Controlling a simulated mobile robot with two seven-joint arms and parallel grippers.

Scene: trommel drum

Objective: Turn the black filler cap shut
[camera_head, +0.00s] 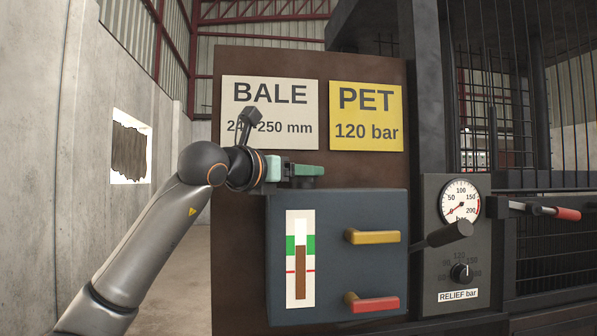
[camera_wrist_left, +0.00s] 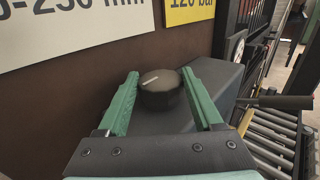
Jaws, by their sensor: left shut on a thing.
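The black filler cap (camera_wrist_left: 160,92) is round, with a short white line on its top, and sits on top of the dark blue-grey box (camera_head: 337,205). In the left wrist view the line slants slightly, its right end higher. My left gripper (camera_wrist_left: 160,80) has one green finger on each side of the cap and is shut on it. In the head view the green fingers (camera_head: 308,170) lie just above the box top and hide the cap. My right gripper is in neither view.
The box front has a level gauge (camera_head: 300,258), a yellow handle (camera_head: 372,237) and a red handle (camera_head: 372,303). To the right are a dark lever (camera_head: 449,234), a pressure gauge (camera_head: 460,201) and a relief knob (camera_head: 461,273). A brown panel with signs stands behind.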

